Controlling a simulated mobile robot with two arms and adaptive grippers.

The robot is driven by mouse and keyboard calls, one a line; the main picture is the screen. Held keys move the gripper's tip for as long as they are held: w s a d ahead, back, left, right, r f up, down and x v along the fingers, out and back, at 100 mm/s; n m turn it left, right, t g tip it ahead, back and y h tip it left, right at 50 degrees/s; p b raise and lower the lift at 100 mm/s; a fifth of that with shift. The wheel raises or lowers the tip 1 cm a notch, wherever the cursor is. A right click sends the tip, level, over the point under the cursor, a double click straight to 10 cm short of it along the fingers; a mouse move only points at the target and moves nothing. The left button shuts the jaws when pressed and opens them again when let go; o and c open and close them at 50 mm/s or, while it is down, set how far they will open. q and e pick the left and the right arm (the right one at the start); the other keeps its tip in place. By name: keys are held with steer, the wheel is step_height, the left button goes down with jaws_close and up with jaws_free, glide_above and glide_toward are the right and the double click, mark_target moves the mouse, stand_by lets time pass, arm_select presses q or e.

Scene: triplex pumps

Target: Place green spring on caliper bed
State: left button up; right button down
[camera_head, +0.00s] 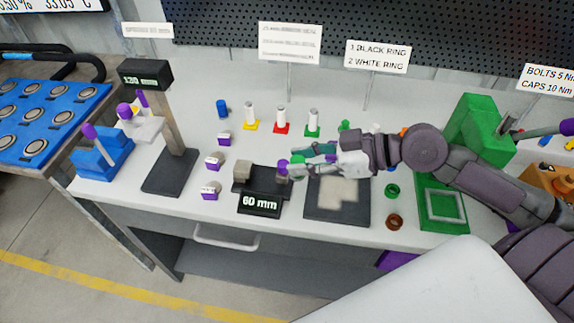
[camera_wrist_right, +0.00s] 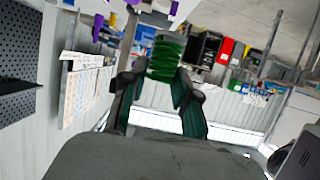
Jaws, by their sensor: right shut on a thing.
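The caliper (camera_head: 262,181) is a dark bed with a grey block at its left end and a "60 mm" display (camera_head: 261,203) in front. My right gripper (camera_head: 300,162) is over the right end of the bed and is shut on the green spring (camera_head: 297,159), mostly hidden by the fingers. In the right wrist view the green spring (camera_wrist_right: 165,58) stands out between the two fingertips (camera_wrist_right: 158,82). I cannot tell whether the spring touches the bed. My left gripper is not in view.
A dark mat (camera_head: 322,212) lies right of the caliper. Green (camera_head: 392,190) and brown rings (camera_head: 394,222) lie beyond it. White-purple pieces (camera_head: 211,190) stand left of the caliper. Yellow, red and green-based cylinders (camera_head: 282,120) stand behind. A green fixture (camera_head: 480,125) is at right.

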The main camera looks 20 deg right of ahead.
steer(key=shift+s+d, duration=0.1)
steer(key=shift+d, duration=0.05)
steer(key=p, duration=0.3)
glide_above(252, 169)
steer(key=s+d, duration=0.2)
steer(key=d, duration=0.1)
steer(key=f, duration=0.6)
steer(key=shift+a+f, duration=0.15)
steer(key=shift+a, duration=0.1)
steer(key=shift+w+a+f, duration=0.1)
steer(key=shift+w+f, duration=0.1)
steer(key=shift+f, duration=0.35)
step_height(252, 169, down, 3)
steer(key=shift+f, duration=0.1)
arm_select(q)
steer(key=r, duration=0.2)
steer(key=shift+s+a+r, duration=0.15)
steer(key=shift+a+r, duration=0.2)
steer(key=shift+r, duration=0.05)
